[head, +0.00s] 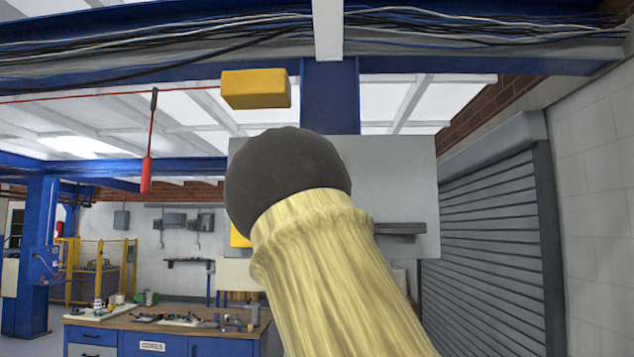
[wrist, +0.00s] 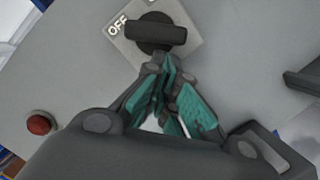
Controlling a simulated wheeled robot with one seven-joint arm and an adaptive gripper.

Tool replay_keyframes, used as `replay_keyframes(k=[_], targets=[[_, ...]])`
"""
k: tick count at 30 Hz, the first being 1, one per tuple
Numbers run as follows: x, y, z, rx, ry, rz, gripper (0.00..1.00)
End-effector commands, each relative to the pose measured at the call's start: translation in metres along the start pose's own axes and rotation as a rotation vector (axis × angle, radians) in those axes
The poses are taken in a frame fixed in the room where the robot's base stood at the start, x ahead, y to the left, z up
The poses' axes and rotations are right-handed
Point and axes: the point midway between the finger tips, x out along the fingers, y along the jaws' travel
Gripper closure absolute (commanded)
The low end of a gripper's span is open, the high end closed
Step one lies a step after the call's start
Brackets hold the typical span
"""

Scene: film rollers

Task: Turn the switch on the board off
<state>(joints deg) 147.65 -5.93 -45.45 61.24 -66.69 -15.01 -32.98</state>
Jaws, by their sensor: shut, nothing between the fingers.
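The grey board (head: 405,185) hangs ahead in the head view, its middle hidden behind my arm. In the wrist view the board (wrist: 240,50) fills most of the picture. The switch (wrist: 155,34) is a black knob with a bar-shaped handle on a light square plate. The handle lies nearly level across the picture, one end near the "OFF" label at its left. The plate's upper part is cut off by the picture's edge. My gripper (wrist: 165,70) is shut and empty, its tips just below the knob; I cannot tell whether they touch it. The head view does not show switch or fingers.
A red button (wrist: 40,123) sits on the board at lower left. A dark ledge (head: 400,228) juts from the board's right side. A yellow box (head: 255,89) and a red hanging handle (head: 146,174) are overhead. A workbench (head: 165,330) with tools stands at lower left.

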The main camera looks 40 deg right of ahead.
Motion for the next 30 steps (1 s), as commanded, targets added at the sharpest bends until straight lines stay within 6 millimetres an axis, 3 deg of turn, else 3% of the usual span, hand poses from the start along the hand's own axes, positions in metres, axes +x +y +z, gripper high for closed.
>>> replay_keyframes(k=[12, 30], targets=[[0.0015, -0.0112, 0.0051, -0.192, -0.002, 0.046, 1.0], [0.0021, -0.012, 0.0074, -0.22, -0.002, 0.052, 1.0]])
